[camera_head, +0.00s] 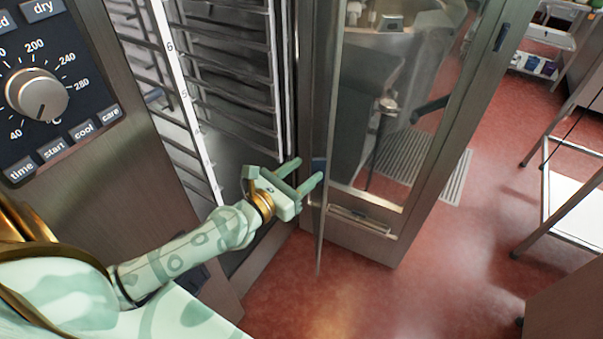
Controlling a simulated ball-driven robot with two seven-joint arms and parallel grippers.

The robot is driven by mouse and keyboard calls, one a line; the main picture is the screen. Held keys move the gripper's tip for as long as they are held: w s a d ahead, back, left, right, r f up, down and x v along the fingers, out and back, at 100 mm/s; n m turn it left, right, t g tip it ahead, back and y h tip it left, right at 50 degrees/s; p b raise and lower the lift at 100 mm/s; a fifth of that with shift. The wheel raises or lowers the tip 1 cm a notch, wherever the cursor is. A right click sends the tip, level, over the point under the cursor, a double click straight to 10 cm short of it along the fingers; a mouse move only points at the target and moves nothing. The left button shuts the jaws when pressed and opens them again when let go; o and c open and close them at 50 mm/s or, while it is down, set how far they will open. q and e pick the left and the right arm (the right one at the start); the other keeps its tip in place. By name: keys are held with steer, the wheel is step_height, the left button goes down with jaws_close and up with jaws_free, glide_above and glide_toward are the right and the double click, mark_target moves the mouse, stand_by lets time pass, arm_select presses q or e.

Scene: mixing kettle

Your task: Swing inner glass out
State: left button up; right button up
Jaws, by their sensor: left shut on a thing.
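The inner glass (322,225) is a clear pane seen nearly edge-on, with a thin lower edge reaching past the door's bottom frame. It stands at an angle to the open oven door (372,236), which has a steel frame around a large window. My left gripper (305,171), pale green, is at the free edge of the glass by a small dark tab. Its fingers are shut on that edge, though the contact is partly hidden. My right gripper is not in view.
The oven cavity (235,75) with rack rails is open behind my left gripper. The control panel (60,85) with its dial is at the upper left. A steel table (575,190) stands at the right. Red floor lies clear between the door and table.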

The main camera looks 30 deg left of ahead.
arm_select(q)
steer(key=shift+w+a+r, duration=0.2)
steer(key=shift+a+r, duration=0.05)
steer(key=shift+a, duration=0.15)
steer(key=b+v, duration=0.7)
steer(key=v, duration=0.9)
steer(key=shift+s+d+f, duration=0.2)
steer(key=shift+s+d, duration=0.1)
steer(key=shift+s, duration=0.05)
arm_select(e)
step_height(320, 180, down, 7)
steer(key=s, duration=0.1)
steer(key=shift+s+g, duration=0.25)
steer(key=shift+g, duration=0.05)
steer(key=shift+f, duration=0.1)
